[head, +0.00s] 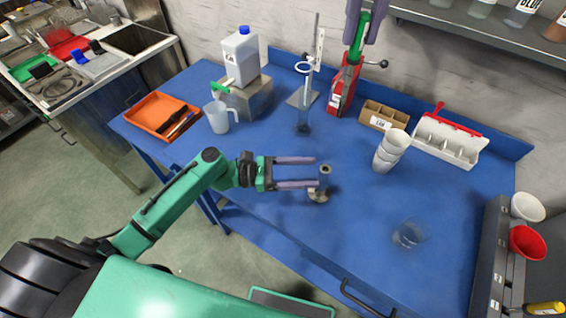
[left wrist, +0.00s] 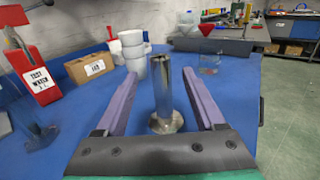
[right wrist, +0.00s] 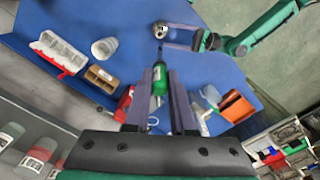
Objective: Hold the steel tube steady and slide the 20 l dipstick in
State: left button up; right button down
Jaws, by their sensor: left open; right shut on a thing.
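The steel tube (head: 325,178) stands upright on a round metal foot on the blue table. In the left wrist view the tube (left wrist: 163,88) shows between the two fingers, with a gap on both sides. My left gripper (head: 316,172) is open, its fingertips just short of or level with the tube, not touching it. My right gripper (head: 360,40) is at the top of the head view, shut on a green-handled dipstick (right wrist: 160,82). The dipstick's thin dark end points away from the right wrist camera. Its size marking is not readable.
A red block (head: 343,92) stands below my right gripper, beside a ring stand (head: 310,70) with a clear cylinder. Stacked white cups (head: 391,150), a brown box (head: 383,115) and a white rack (head: 447,140) stand behind the tube. A glass beaker (head: 409,234) stands front right.

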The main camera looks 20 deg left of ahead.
aim_at(325, 172)
pick_arm(q)
jog(key=x, duration=0.5)
pick_arm(e)
jog(key=shift+d, duration=0.15)
pick_arm(q)
jog(key=shift+c, duration=1.3)
grip_shut()
pick_arm(e)
notch_tip(325, 172, down, 10)
jog(key=m, duration=0.4)
jog(key=shift+r+m, duration=0.15)
jog(key=shift+m, duration=0.15)
